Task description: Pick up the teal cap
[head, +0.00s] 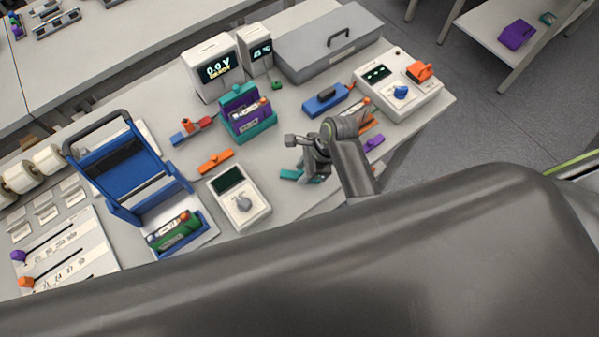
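A small teal piece, which looks like the teal cap (290,174), lies on the workbench near the front edge. My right gripper (308,176) points down right beside it, and the gripper and wrist hide its right part. I cannot tell whether the fingers touch the cap or how far apart they are. My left gripper is not in view.
An orange piece (215,161) and a white meter (238,196) are left of the cap. A teal holder (262,127) with a purple battery stands behind. A blue piece (328,99) and purple piece (373,143) are nearby. A blue-lidded press (128,170) stands left.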

